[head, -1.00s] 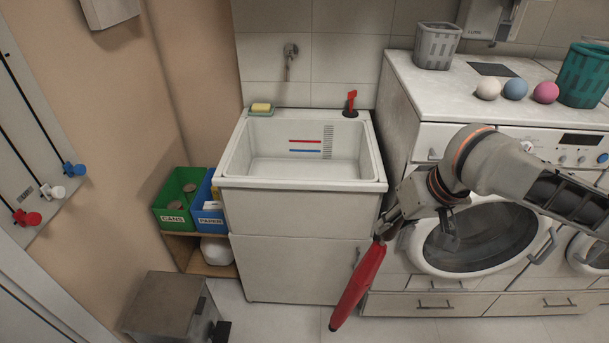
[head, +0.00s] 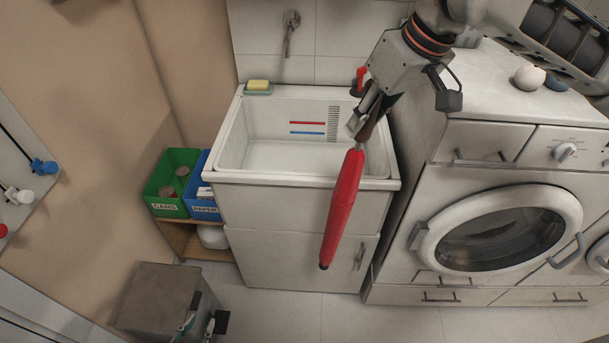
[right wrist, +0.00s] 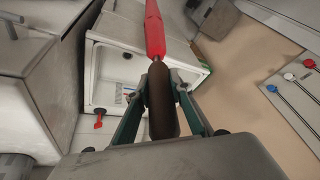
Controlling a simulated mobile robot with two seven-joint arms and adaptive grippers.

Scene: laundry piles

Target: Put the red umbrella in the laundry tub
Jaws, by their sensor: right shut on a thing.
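The red umbrella (head: 342,210) hangs closed and slightly tilted, its tip down, in front of the laundry tub's right front side. My right gripper (head: 366,116) is shut on its brown handle, above the right part of the tub. In the right wrist view the handle (right wrist: 162,105) is between the fingers and the red canopy (right wrist: 154,28) points away. The white laundry tub (head: 290,180) has an empty-looking basin; it also shows in the right wrist view (right wrist: 112,75). My left gripper (head: 198,326) shows only its fingertips at the bottom edge, apart and empty.
A sponge (head: 258,86) lies on the tub's back left rim and a red-handled tap (head: 360,78) stands at its back right. Green (head: 170,183) and blue (head: 203,207) bins stand left. A washing machine (head: 500,227) stands right.

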